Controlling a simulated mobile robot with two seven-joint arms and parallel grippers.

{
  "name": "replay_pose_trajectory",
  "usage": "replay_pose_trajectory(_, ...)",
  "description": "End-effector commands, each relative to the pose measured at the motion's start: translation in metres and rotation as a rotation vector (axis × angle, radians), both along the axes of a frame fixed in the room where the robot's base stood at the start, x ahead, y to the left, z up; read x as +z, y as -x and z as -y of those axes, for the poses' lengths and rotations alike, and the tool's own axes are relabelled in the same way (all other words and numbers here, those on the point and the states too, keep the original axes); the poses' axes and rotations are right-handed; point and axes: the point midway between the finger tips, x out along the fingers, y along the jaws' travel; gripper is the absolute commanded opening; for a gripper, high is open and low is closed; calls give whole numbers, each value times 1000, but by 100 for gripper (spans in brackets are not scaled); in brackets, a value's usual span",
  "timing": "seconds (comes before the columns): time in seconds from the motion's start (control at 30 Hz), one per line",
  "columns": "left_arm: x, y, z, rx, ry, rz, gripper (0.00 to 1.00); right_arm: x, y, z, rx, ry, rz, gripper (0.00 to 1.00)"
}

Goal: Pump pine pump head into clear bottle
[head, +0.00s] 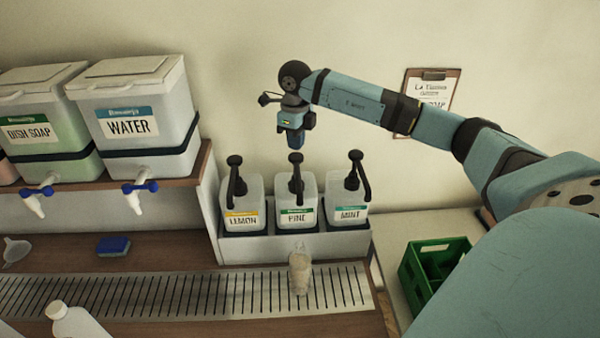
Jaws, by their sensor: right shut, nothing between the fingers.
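The pine bottle (296,217) stands in the middle of a grey holder, between the lemon and mint bottles. Its black pump head (296,160) points up, with the spout hanging toward the front. A clear bottle (300,270) stands upright on the drain grate in front of the pine bottle; its lower part looks beige. My right gripper (295,140) points down just above the pine pump head, shut with nothing in it. Whether it touches the pump head I cannot tell. My left gripper is not in view.
The lemon pump (236,162) and mint pump (356,160) stand close on either side. Dish soap and water drums (140,115) with taps are on a shelf at left. A blue sponge (113,246), a white bottle (78,322) and a green crate (412,270) are nearby.

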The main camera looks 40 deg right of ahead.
Motion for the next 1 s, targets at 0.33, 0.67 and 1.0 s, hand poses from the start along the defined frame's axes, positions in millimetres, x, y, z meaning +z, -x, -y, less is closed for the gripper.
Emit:
replay_pose_trajectory(0.33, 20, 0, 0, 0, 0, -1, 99, 32, 0, 0, -1, 1, 1, 0)
replay_pose_trajectory(0.67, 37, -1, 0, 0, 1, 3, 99, 60, 0, 0, -1, 0, 1, 0)
replay_pose_trajectory(1.0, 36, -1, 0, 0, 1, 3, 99, 59, 0, 0, 0, 0, 0, 0)
